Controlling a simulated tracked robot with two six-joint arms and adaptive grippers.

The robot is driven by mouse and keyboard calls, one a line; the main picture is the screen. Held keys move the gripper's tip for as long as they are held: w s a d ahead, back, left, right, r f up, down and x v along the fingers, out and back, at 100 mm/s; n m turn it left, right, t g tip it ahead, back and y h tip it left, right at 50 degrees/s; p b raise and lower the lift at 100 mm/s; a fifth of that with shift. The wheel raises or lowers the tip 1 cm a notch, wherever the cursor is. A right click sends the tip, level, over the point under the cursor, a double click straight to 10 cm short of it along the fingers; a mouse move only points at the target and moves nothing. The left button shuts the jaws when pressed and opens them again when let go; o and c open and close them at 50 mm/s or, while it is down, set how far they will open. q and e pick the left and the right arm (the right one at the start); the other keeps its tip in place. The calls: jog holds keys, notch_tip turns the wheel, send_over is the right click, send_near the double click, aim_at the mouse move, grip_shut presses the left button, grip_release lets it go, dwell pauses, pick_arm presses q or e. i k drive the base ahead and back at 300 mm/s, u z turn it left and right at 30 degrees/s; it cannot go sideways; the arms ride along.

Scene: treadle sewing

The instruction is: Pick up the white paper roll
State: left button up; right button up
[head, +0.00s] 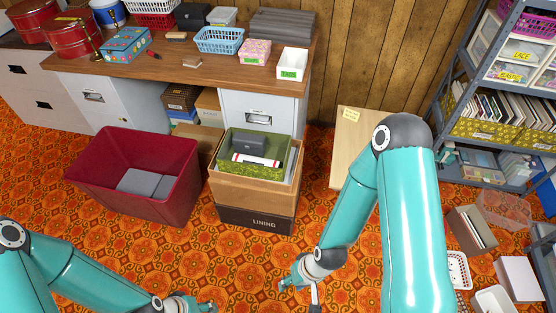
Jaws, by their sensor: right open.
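A white roll with red near its ends (256,160), which looks like the paper roll, lies in an open green box (227,165) on top of the stacked boxes at the centre. A dark grey object (221,144) lies behind it in the same box. My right gripper (298,292) is open and empty over the carpet, below and right of the stack, apart from the roll. My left gripper (208,306) is at the bottom edge, partly cut off, below and left of the stack. Its opening is unclear.
A dark red bin (120,170) stands left of the stack, and a box marked LINING (252,219) is at its base. The wooden desk (175,66) is behind. A shelf unit (478,100) and loose containers occupy the right side. Patterned carpet in front is clear.

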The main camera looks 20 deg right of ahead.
aim_at(239, 158)
jog(key=u, duration=0.05)
jog(key=k, duration=0.6)
jog(key=u, duration=0.45)
jog(key=i, duration=1.55)
jog(key=z, duration=0.55)
jog(key=i, duration=0.6)
jog(key=u, duration=0.1)
